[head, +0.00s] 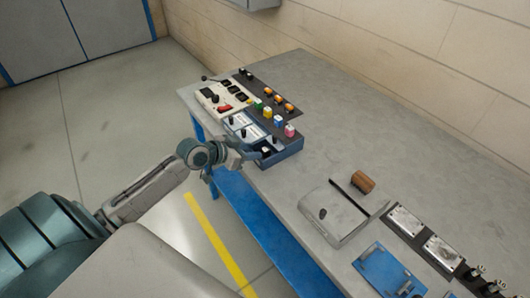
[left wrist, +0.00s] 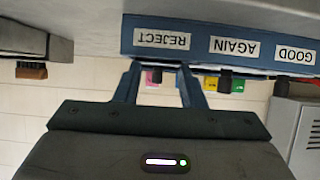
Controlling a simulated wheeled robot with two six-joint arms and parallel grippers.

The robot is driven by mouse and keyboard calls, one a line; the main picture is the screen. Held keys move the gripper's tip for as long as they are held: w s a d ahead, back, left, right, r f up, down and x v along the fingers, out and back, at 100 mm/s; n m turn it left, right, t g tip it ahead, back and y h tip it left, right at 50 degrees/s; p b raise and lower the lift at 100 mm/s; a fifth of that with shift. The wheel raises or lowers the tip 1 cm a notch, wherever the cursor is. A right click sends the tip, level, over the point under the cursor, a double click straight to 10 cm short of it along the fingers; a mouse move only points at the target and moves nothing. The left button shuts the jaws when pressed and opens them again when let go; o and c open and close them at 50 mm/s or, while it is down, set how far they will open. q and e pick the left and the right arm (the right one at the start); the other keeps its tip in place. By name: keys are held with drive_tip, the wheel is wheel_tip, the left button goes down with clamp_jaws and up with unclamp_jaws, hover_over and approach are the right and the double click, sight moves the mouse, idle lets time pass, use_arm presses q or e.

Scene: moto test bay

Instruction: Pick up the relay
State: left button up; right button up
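A blue sorting tray (head: 288,152) stands at the near edge of the grey bench. It shows upside down in the left wrist view (left wrist: 200,50), with labels REJECT, AGAIN and GOOD. Small dark upright pieces stand in its compartments, one by REJECT (left wrist: 155,76) and one by AGAIN (left wrist: 225,82). I cannot tell which piece is the relay. My left gripper (head: 262,154) is at the tray's front, by the REJECT end. In the left wrist view its two blue fingers (left wrist: 160,68) are apart, with the dark REJECT piece seen between them. My right gripper is out of view.
Green, yellow, blue and pink blocks (head: 278,121) stand in a row behind the tray. A cream control box (head: 217,99) is at the far left. The bench middle is clear.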

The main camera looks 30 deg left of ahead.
sight(265, 150)
use_arm(q)
drive_tip(key=shift+p+x, duration=0.65)
drive_tip(key=shift+x, duration=1.6)
drive_tip(key=shift+r, duration=0.1)
drive_tip(key=c, duration=0.7)
drive_tip(key=shift+c, duration=0.2)
